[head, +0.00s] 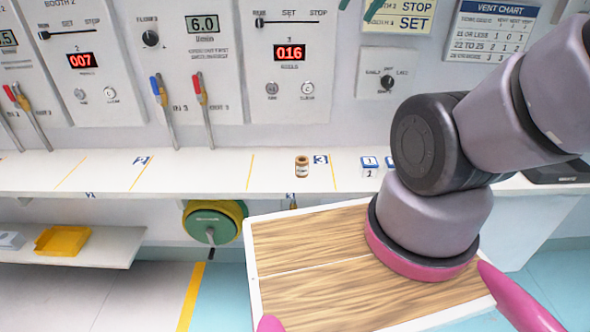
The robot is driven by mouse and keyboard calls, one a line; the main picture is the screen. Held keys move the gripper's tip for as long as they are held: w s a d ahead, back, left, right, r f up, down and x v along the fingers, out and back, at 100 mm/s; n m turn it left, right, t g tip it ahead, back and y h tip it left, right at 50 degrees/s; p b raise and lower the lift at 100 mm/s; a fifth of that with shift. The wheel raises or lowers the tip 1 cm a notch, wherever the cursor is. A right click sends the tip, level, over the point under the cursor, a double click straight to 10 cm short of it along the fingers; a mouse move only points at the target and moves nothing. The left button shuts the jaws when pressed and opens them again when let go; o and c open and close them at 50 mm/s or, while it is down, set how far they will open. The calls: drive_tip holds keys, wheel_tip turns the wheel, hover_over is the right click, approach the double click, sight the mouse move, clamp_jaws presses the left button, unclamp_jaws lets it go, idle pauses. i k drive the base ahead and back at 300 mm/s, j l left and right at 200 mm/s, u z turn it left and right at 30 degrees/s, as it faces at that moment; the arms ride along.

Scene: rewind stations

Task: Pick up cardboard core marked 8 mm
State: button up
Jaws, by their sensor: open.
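A small brown cardboard core (301,166) with a pale label stands upright on the white ledge, left of the blue number 3 sign. Its opening faces up. The label is too small to read, so I cannot tell whether it says 8 mm. My arm crosses the right side of the head view and runs out at the upper right.
The white ledge (210,172) has yellow dividing lines and is mostly clear around the core. Small blue-and-white tiles (369,163) lie to its right. Levers (204,105) rise behind the ledge at left. A green-and-yellow reel (212,222) hangs below. A yellow tray (62,241) sits on a lower shelf.

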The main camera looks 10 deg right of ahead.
sight(302, 167)
drive_tip(key=j+z, duration=0.2)
drive_tip(key=j, duration=0.2)
drive_tip(key=k+j+z, duration=0.2)
drive_tip(key=j, duration=0.15)
drive_tip(key=j+z, duration=0.2)
drive_tip(key=j, duration=0.2)
drive_tip(key=k+j+z, duration=0.2)
drive_tip(key=j, duration=0.15)
drive_tip(key=j+z, duration=0.2)
drive_tip(key=j, duration=0.2)
